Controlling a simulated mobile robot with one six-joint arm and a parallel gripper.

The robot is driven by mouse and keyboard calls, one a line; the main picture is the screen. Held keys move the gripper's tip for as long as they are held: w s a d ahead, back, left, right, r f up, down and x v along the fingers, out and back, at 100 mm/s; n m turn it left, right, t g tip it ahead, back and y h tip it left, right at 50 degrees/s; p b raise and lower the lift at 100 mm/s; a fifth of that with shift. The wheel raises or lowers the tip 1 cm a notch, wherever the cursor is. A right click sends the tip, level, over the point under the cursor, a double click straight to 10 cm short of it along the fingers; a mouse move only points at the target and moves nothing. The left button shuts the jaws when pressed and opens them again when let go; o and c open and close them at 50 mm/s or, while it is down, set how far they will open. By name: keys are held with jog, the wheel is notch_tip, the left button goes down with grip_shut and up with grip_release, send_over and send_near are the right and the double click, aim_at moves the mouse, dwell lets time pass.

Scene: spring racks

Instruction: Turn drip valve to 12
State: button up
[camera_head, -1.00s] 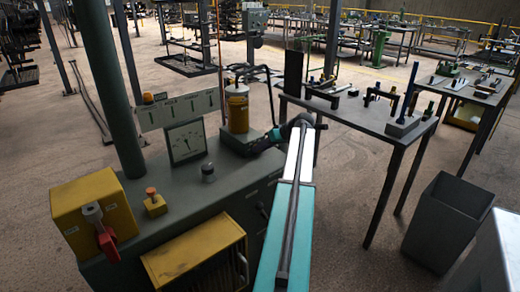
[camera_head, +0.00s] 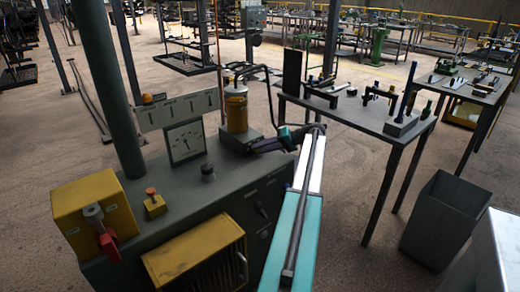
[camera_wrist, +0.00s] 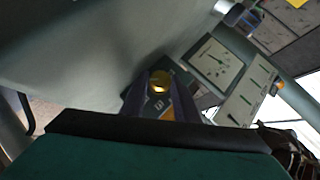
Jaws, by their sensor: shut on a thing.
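My gripper (camera_head: 257,149) is at the right foot of the yellow cylinder (camera_head: 236,108) on the grey-green machine cabinet. In the wrist view, a round brass knob (camera_wrist: 160,82), which looks like the drip valve, shows at the dark fingertips. My gripper is shut on it. The fingers hide the knob's lower part, and in the head view the knob is hidden. No number on the valve can be read. A white gauge (camera_head: 186,140) with a needle stands left of the cylinder and also shows in the wrist view (camera_wrist: 216,62).
A panel with green slots (camera_head: 178,109) stands above the gauge. A bent dark pipe (camera_head: 262,72) runs close above my gripper. A yellow box with a red lever (camera_head: 96,211) and an orange button (camera_head: 151,201) are on the cabinet's near left. A work table (camera_head: 360,118) stands to the right.

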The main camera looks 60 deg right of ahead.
jog(key=shift+w+r, duration=0.2)
jog(key=shift+w, duration=0.05)
jog(key=o, duration=1.1)
jog(key=shift+c, duration=0.2)
jog(key=shift+f, duration=0.1)
jog(key=shift+s+f, duration=0.1)
jog(key=shift+s, duration=0.1)
